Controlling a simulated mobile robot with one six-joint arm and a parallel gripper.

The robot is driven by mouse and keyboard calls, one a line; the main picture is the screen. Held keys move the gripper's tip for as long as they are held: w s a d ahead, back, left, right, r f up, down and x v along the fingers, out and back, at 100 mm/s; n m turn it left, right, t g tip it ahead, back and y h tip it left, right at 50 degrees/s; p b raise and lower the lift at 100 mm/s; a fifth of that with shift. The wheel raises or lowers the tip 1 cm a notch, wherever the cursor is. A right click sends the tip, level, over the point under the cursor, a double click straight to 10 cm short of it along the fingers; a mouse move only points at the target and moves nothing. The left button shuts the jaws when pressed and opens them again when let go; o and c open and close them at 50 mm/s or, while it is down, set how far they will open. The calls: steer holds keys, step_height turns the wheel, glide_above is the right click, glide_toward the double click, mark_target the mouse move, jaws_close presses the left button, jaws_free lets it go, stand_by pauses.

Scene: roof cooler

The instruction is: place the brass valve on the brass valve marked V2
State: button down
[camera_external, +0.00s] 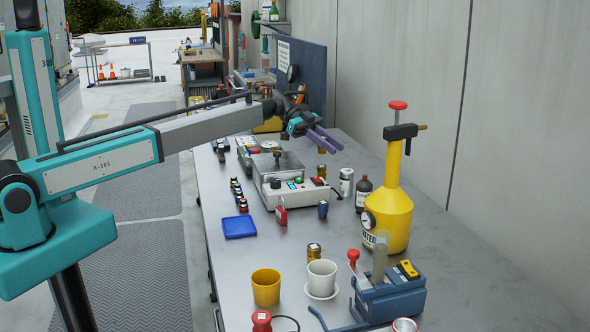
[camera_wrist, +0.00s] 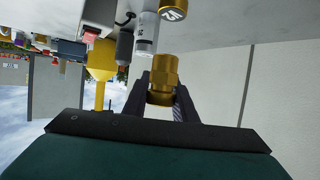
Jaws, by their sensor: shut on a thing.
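My gripper (camera_external: 325,140) is at the far half of the bench, above its top. In the wrist view my gripper (camera_wrist: 163,92) has its two dark fingers on either side of a brass valve (camera_wrist: 164,75), shut on it. This valve (camera_external: 321,151) also shows just under the fingers in the external view. A second brass valve (camera_wrist: 173,9) has a round marked top; I cannot read the mark surely. It seems to be the small brass piece (camera_external: 321,171) standing below the held one in the external view. The two look apart.
A white can (camera_external: 346,183), a dark bottle (camera_external: 364,194) and a yellow sprayer (camera_external: 388,215) stand to the right. A grey box (camera_external: 297,195) with buttons is to the left. Another brass piece (camera_external: 314,250) stands nearer, by the cups.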

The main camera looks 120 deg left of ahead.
steer(key=shift+f, duration=0.25)
steer(key=shift+f+p, duration=0.5)
steer(key=shift+f, duration=1.4)
steer(key=shift+f, duration=0.15)
steer(key=c, duration=1.4)
jaws_free()
steer(key=shift+c, duration=0.2)
steer(key=shift+r, duration=0.25)
steer(key=b+v, duration=0.3)
steer(key=v, duration=0.9)
